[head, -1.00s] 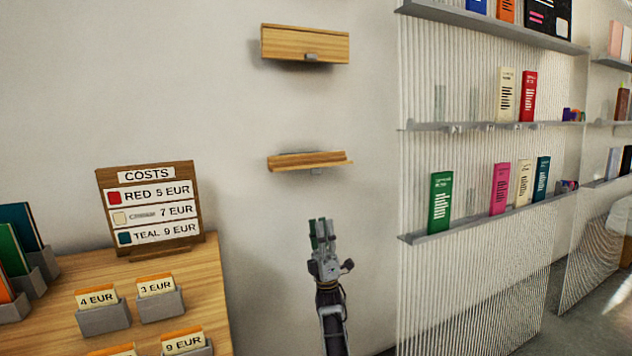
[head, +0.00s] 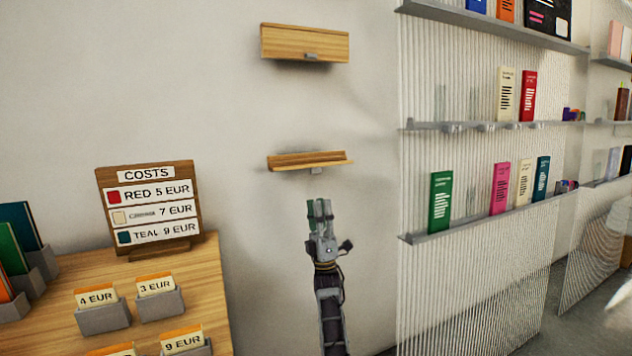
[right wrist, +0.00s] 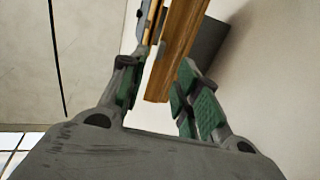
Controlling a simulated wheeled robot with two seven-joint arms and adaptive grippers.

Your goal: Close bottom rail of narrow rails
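The bottom narrow rail (head: 308,162) is a wooden wall unit whose front board stands out nearly level from the wall, with a small grey tab below it. The top narrow rail (head: 305,45) above it has its wooden front upright, with a grey tab at its lower edge. My right gripper (head: 319,203) is just below the bottom rail in the head view, fingers apart and empty. In the right wrist view my right gripper (right wrist: 162,90) is open; the wooden rail (right wrist: 180,50) shows beyond and partly between its green-padded fingers. Contact is not visible. My left gripper is out of view.
A wooden table (head: 215,290) with a costs sign (head: 150,208) and several grey card holders (head: 103,319) stands at the left. Ribbed panels with book shelves (head: 480,220) stand close at the right. The wall between is bare.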

